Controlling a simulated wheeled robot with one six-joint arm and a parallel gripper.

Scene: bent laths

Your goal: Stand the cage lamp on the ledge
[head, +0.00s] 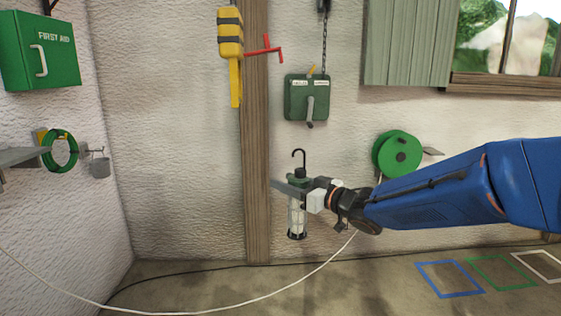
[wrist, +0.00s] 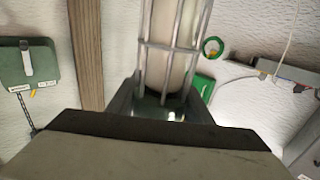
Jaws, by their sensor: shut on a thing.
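The cage lamp (head: 297,218) hangs upright in the air, with its dark hook at the top and its wire cage below. My gripper (head: 291,190) is shut on it near its green upper part. In the wrist view the cage and pale tube of the lamp (wrist: 170,45) rise between the fingers; its far end is out of that picture. A grey ledge (head: 22,156) juts from the left wall in the head view, well to the left of the lamp. Only part of the ledge shows.
A wooden post (head: 256,140) stands behind the lamp. A white cable (head: 240,301) sags across the front. The space between lamp and ledge looks clear.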

